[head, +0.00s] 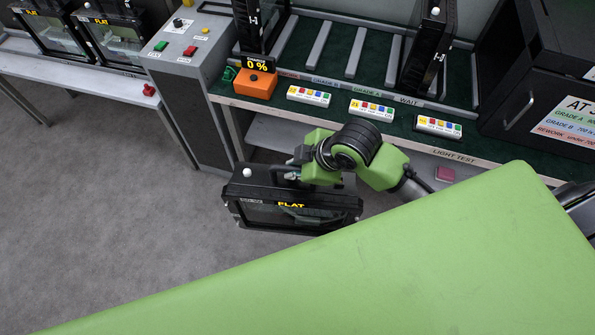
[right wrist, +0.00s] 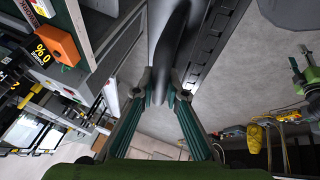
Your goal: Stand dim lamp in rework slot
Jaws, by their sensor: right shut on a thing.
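My right gripper (head: 293,172) is shut on the top handle of a black floodlight housing (head: 257,213) with a yellow FLAT label. It holds the lamp upright in front of the bench, over the floor. In the right wrist view my fingers (right wrist: 166,88) close on the dark handle, with the housing (right wrist: 215,45) beyond. The slotted rack (head: 352,50) stands on the bench, its front strip reading REWORK, GRADE B, GRADE A and WAIT from left to right. The REWORK end is at the left, by a standing black housing (head: 256,28). My left gripper is not in view.
Another black housing (head: 428,50) stands at the WAIT end. An orange meter (head: 257,84) reading 0 % and several button labels line the bench front. A grey control post (head: 185,50) stands left. FLAT lamps (head: 110,40) sit on the left table. A black box (head: 535,75) stands right.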

